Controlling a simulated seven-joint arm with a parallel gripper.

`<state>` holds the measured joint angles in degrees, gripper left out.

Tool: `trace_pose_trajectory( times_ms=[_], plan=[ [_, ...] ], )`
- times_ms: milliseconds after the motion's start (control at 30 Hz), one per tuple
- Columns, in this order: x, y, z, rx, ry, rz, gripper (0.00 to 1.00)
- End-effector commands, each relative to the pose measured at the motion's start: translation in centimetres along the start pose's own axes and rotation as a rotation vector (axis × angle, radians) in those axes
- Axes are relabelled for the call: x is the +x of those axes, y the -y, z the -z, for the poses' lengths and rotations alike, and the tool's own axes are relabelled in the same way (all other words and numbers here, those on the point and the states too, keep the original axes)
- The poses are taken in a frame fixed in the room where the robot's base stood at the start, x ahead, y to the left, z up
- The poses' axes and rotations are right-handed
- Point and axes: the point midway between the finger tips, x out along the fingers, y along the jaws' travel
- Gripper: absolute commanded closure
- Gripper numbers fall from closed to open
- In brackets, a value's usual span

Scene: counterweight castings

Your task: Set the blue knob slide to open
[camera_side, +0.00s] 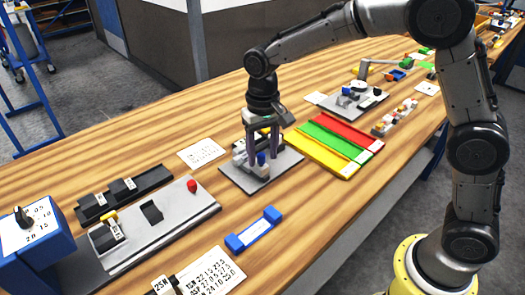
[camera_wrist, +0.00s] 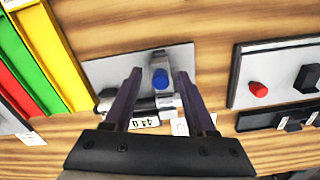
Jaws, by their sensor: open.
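The blue knob (camera_wrist: 160,80) stands on a small slide fixture on a grey plate (camera_wrist: 103,69). In the wrist view the knob lies between the tips of my gripper (camera_wrist: 157,77), with a gap on each side. In the side view my gripper (camera_side: 263,157) points down over the same plate (camera_side: 235,179), and the blue knob (camera_side: 261,159) shows between the fingers. My gripper is open and holds nothing. A small label (camera_wrist: 145,122) lies beside the fixture in the wrist view. I cannot tell which position the slide is in.
Yellow, green and red trays (camera_side: 334,139) lie right of the plate. A grey fixture with a red knob (camera_side: 192,186) is to the left, and a blue bracket (camera_side: 253,229) lies in front. A white card (camera_side: 201,153) lies behind.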

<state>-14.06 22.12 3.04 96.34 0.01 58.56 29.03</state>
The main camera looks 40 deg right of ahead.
Motion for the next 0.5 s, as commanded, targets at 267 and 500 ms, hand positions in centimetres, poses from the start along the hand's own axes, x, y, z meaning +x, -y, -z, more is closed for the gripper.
trace_pose_trajectory(
  times_ms=[267,500],
  plan=[
    [-1.5,0.1,0.1,0.000,-0.004,0.002,0.44],
    [-6.4,0.1,0.1,0.000,-0.006,0.003,0.44]
  ],
)
